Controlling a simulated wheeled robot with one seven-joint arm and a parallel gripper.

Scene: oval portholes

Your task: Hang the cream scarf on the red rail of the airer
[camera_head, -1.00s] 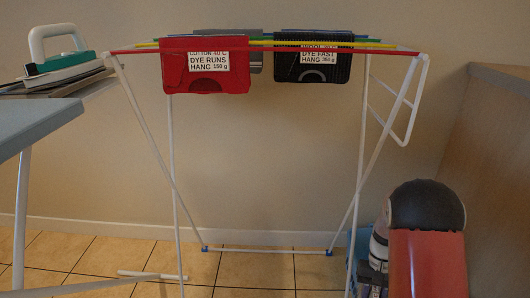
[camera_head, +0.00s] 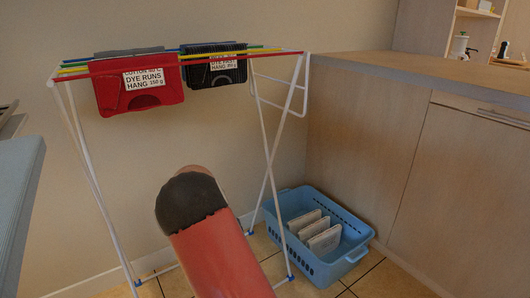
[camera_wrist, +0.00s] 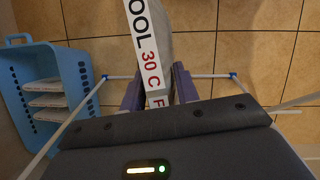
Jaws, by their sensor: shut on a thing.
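In the wrist view my gripper (camera_wrist: 157,88) is shut on the cream scarf (camera_wrist: 163,20), a pale folded cloth. A white label on it reads "OOL 30 C" in part; the rest is cut off or hidden. The red rail (camera_head: 270,55) is the front one of the airer (camera_head: 268,165) in the head view. A red cloth (camera_head: 163,95) hangs over its left part, and its right part is bare. In the head view my own arm hides the gripper and scarf, so their distance from the rail cannot be told.
A black cloth (camera_head: 200,74) and a grey cloth hang on the airer behind the red rail. A blue basket (camera_head: 300,258) with several folded pale cloths stands on the floor to the right, beside a wooden counter (camera_head: 360,140). A blue-grey board (camera_head: 18,190) edges in at left.

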